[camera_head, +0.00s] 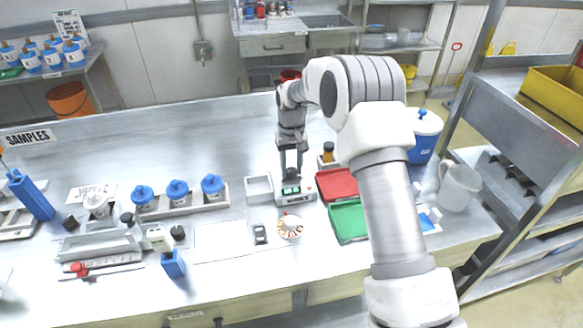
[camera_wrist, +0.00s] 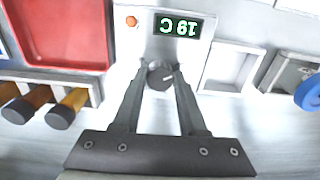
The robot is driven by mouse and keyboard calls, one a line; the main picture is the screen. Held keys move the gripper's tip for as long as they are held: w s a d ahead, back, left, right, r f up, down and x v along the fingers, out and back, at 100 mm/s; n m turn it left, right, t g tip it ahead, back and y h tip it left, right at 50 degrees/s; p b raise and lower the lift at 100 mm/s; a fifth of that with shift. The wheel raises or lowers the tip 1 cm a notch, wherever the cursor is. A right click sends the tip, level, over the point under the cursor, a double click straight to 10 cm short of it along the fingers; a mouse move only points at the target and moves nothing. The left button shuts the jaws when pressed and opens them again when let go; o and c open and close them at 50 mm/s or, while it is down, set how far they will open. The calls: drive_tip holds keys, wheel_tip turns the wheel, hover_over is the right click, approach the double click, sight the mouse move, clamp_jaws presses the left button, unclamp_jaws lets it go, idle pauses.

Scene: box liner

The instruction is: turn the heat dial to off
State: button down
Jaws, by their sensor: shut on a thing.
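The heat dial (camera_wrist: 160,75) is a dark round knob on a white heater unit (camera_wrist: 140,32). A light pointer mark shows on the dial's right side in the wrist view. A green display (camera_wrist: 178,27) beside it reads 19 C upside down, and an orange lamp or button (camera_wrist: 131,21) sits near it. My gripper (camera_wrist: 160,80) has its two fingertips closed on the dial, one on each side. In the head view my gripper (camera_head: 291,178) points down onto the heater unit (camera_head: 296,195), and the fingers and arm hide most of the dial.
A red tray (camera_head: 336,184) and a green tray (camera_head: 347,221) lie right of the heater. An empty white tray (camera_head: 258,187) adjoins its left side. A rack of blue-capped bottles (camera_head: 178,190) stands left. The bench behind is clear.

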sight(292, 170)
drive_tip(key=shift+c, duration=2.3)
unclamp_jaws()
wheel_tip(292, 170, up, 18)
drive_tip(key=shift+f, duration=0.25)
drive_tip(key=shift+r, duration=0.1)
drive_tip(key=s+d+r+t, duration=0.1)
drive_tip(key=s+d+r, duration=0.25)
drive_tip(key=s, duration=0.25)
drive_tip(key=s+d+r+m+t, duration=0.1)
drive_tip(key=s+d+r, duration=0.1)
drive_tip(key=s+r, duration=0.35)
drive_tip(key=s+d+r+t, duration=0.1)
drive_tip(key=s+d+r, duration=0.15)
drive_tip(key=s, duration=0.35)
drive_tip(key=s+d+f+t, duration=0.1)
drive_tip(key=s+d+f, duration=0.1)
drive_tip(key=s, duration=0.7)
drive_tip(key=s+d+f+m+t, duration=0.1)
drive_tip(key=s+d+f, duration=0.1)
drive_tip(key=s, duration=0.7)
drive_tip(key=shift+s+d+f+t, duration=0.15)
drive_tip(key=shift+s+t, duration=0.15)
drive_tip(key=shift+s, duration=0.05)
